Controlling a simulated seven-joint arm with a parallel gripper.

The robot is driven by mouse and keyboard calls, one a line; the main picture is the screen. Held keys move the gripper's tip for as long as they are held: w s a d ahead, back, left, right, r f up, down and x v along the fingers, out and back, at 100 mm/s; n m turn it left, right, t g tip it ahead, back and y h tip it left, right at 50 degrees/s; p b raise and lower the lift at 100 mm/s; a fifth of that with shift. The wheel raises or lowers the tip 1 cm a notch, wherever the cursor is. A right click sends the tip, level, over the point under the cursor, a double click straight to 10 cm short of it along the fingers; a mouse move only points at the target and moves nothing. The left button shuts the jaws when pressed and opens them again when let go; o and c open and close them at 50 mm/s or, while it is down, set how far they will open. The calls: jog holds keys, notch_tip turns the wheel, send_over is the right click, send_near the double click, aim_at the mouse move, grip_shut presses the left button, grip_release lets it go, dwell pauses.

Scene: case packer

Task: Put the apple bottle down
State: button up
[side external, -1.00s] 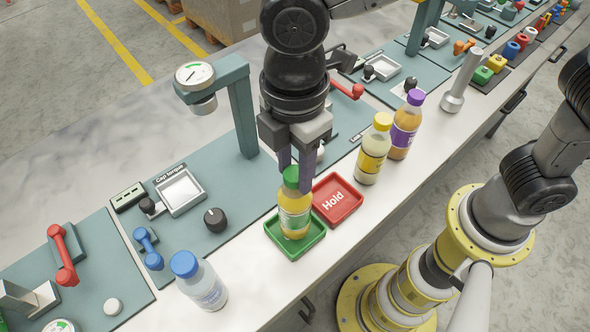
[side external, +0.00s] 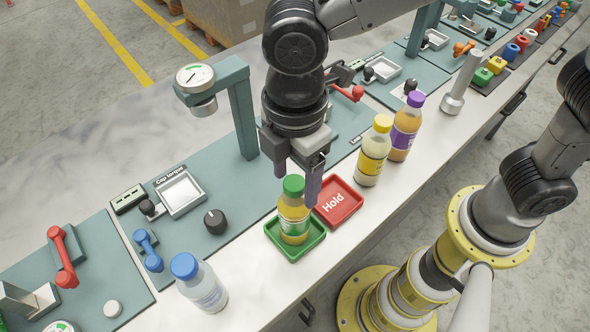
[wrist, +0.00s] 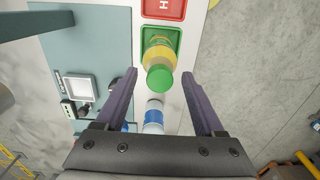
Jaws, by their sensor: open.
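The apple bottle, with a green cap and yellow juice (side external: 294,217), stands upright in the green tray (side external: 274,238). It also shows in the wrist view (wrist: 159,62), ahead of and between the fingers. My gripper (side external: 297,188) is open, with its purple fingers apart on either side of the bottle's cap. In the wrist view the two fingers (wrist: 160,75) are spread wide and hold nothing. Whether a finger still touches the bottle cannot be told from the side.
A red "Hold" tray (side external: 348,192) sits right beside the green tray. A yellow-capped bottle (side external: 373,152) and a purple-capped bottle (side external: 404,128) stand to the right. A blue-capped bottle (side external: 203,287) stands at the front left. A gauge stand (side external: 243,110) rises behind.

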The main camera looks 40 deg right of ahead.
notch_tip(320, 180, up, 12)
jog(key=d+m+t+y, duration=0.1)
jog(key=d+m+t, duration=0.2)
jog(key=d+m, duration=1.05)
jog(key=s+d+f+m+t, duration=0.1)
jog(key=s+d+f, duration=0.1)
jog(key=d, duration=0.3)
jog(key=s+d+f+m, duration=0.2)
jog(key=s+d, duration=0.1)
jog(key=d, duration=0.2)
jog(key=s+d+f+m+t+h, duration=0.1)
jog(key=s+d+f, duration=0.1)
jog(key=d, duration=0.3)
jog(key=shift+s+d+f+t, duration=0.15)
jog(key=shift+s+d+t, duration=0.15)
jog(key=shift+s, duration=0.25)
jog(key=shift+o, duration=0.2)
